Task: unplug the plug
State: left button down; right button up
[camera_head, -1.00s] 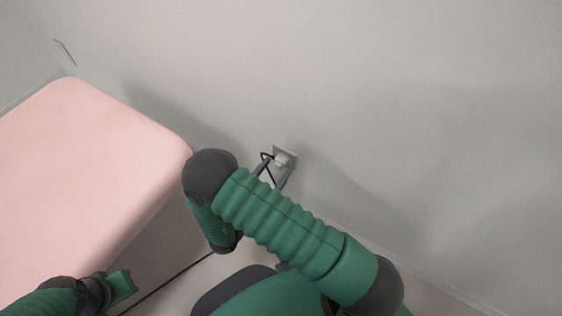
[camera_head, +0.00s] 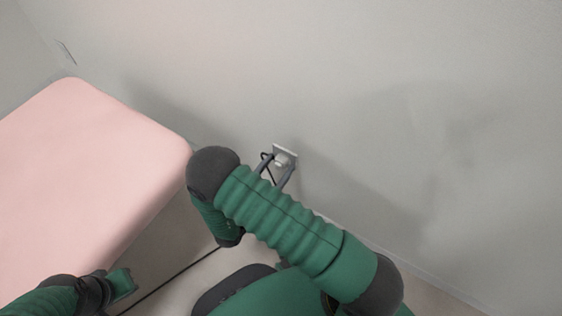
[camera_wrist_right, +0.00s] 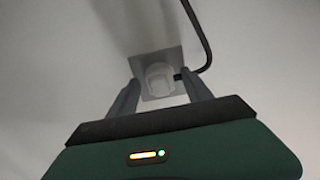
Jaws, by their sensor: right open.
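The white plug (camera_head: 281,161) sits in a square wall outlet (camera_head: 292,153) beyond my right arm. In the right wrist view the plug (camera_wrist_right: 160,77) is in front of the outlet plate (camera_wrist_right: 148,62), and a black cord leaves it to the right and bends upward. My right gripper (camera_head: 275,165) is open, with one finger on each side of the plug. In the wrist view the fingers (camera_wrist_right: 160,88) show gaps to the plug; contact is not visible. My left gripper (camera_head: 122,284) is at the lower left, away from the outlet; its jaw opening is unclear.
A pink padded treatment table (camera_head: 85,170) fills the left side, its corner near my right arm. The pale wall (camera_head: 400,110) around the outlet is otherwise clear. A dark cable (camera_head: 170,281) runs along the floor at the lower left.

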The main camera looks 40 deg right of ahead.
dwell(0.8)
grip_shut()
dwell(0.5)
jog(key=shift+a+p, duration=0.15)
jog(key=shift+p, duration=0.15)
jog(key=shift+p+v, duration=0.6)
jog(key=shift+v, duration=2.3)
jog(key=shift+s, duration=0.1)
